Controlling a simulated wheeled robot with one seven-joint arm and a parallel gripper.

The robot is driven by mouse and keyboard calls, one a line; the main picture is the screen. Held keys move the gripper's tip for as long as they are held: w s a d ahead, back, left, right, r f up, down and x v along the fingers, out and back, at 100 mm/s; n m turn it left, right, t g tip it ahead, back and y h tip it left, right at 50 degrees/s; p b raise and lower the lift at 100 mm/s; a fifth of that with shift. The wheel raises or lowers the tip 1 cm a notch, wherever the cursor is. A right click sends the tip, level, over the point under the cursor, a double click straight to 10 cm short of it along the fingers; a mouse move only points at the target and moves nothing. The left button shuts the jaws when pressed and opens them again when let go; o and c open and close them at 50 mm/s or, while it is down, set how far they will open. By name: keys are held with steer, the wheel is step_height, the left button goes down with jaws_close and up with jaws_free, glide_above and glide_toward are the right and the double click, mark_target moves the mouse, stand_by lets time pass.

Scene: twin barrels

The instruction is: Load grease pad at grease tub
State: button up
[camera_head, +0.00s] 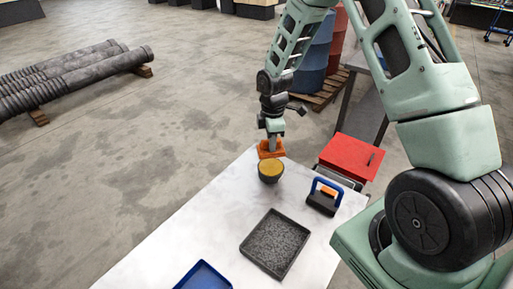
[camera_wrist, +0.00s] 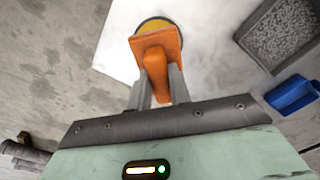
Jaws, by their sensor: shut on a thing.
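My gripper (camera_head: 271,141) is shut on the orange grease pad (camera_head: 270,150) at the far corner of the white table. In the wrist view my gripper (camera_wrist: 160,88) has its two fingers on either side of the orange pad's handle (camera_wrist: 155,66). The grease tub (camera_head: 270,172) is a dark round bowl with yellow grease, just in front of the pad in the head view. In the wrist view the tub (camera_wrist: 154,22) lies right beyond the pad and partly hidden by it. I cannot tell whether the pad touches the tub.
The white table (camera_head: 180,240) also bears a black tray of grey granules (camera_head: 275,243), a blue tray (camera_head: 203,276) and a blue-handled black block (camera_head: 324,197). A red box (camera_head: 351,157) stands beside the table. Pipes (camera_head: 75,75) lie on the floor at left.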

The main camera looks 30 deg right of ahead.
mark_target(272, 153)
steer(key=shift+w+d+f, duration=0.1)
steer(key=shift+d+f, duration=0.15)
steer(key=shift+f, duration=0.05)
step_height(272, 153, down, 6)
steer(key=b, duration=0.5)
steer(key=shift+r, duration=0.25)
steer(key=shift+f, duration=0.55)
stand_by(1.5)
steer(key=shift+r+p, duration=2.6)
steer(key=shift+r, duration=0.95)
